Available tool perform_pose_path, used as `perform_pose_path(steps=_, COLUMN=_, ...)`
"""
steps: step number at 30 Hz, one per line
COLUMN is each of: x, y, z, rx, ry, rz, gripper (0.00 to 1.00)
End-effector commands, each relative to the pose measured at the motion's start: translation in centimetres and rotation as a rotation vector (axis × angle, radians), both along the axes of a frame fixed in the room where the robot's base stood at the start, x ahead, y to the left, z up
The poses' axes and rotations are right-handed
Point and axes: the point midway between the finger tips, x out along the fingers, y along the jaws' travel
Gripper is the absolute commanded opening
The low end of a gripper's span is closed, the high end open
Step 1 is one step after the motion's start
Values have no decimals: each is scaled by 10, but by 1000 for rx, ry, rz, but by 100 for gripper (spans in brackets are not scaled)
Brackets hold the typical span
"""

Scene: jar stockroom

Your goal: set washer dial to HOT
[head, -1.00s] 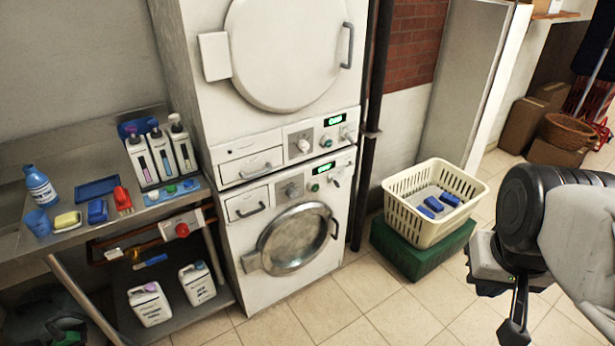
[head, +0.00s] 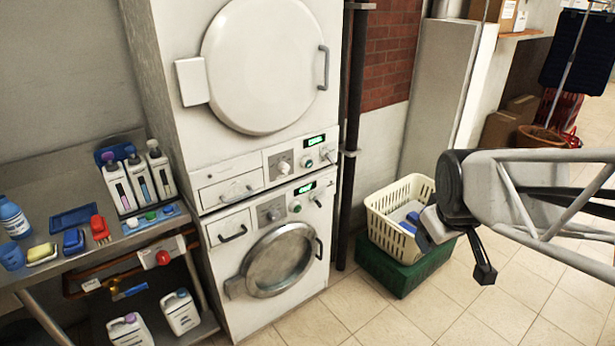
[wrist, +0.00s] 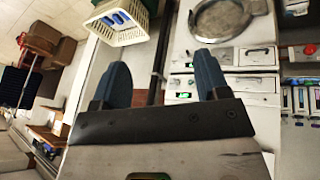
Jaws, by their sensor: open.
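The washer (head: 268,262) is the lower white machine of a stacked pair, with a round metal door. Its dial (head: 271,211) is a grey knob on the panel above the door; its printed marks are too small to read. A green-lit display (head: 305,187) is to its right. My gripper (head: 455,258) is to the right of the washer, apart from it, in front of the basket in the head view. In the wrist view my gripper (wrist: 160,75) has two blue fingers spread wide with nothing between them. The washer panel (wrist: 222,56) shows beyond the right finger.
The dryer (head: 255,65) is stacked above, with a similar panel. A dark pipe (head: 350,130) runs up beside the machines. A cream basket (head: 385,212) on a green crate (head: 395,272) stands right. A cluttered shelf (head: 35,255) is left. The floor in front is clear.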

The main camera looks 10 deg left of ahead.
Motion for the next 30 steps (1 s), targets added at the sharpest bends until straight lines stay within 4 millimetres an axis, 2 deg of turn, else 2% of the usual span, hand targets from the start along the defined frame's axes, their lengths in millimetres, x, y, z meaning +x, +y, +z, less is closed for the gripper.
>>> perform_pose_path(steps=3, x=43, y=9, z=-7, rx=-68, ry=-55, rz=148, gripper=68)
perform_pose_path(steps=15, x=175, y=54, z=-39, rx=-339, ry=-265, rz=647, gripper=68)
perform_pose_path(steps=24, x=259, y=101, z=-78, rx=-571, ry=-436, rz=996, gripper=68)
perform_pose_path(steps=30, x=306, y=138, z=-111, rx=-740, ry=-559, rz=1208, gripper=68)
